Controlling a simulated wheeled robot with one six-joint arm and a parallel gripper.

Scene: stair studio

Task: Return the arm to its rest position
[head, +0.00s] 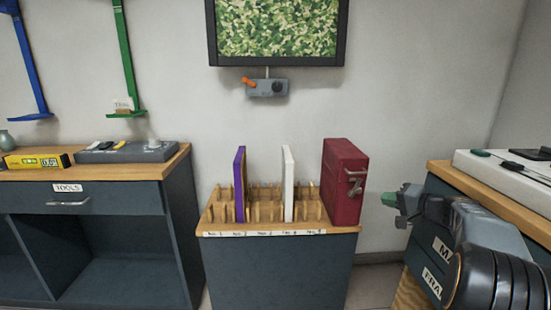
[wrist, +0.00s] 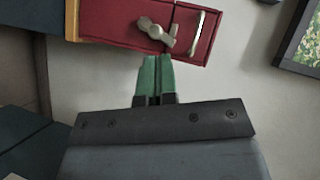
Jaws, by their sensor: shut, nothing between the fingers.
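My gripper (head: 391,199) is at the right in the head view, with green fingertips pointing left toward the red case. In the wrist view my gripper (wrist: 152,75) shows its green fingers closed together with nothing between them. The red case (head: 343,182) stands upright at the right end of a wooden slotted rack (head: 262,232). Its metal latch and handle also show on the red case in the wrist view (wrist: 110,18), just beyond the fingertips. In the head view the gripper is apart from the case.
A purple board (head: 240,184) and a white board (head: 288,184) stand in the rack. A drawer cabinet (head: 100,197) is at the left, and another cabinet (head: 436,247) is close beside my arm at the right. A framed screen (head: 276,28) and a grey switch box (head: 266,88) are on the wall.

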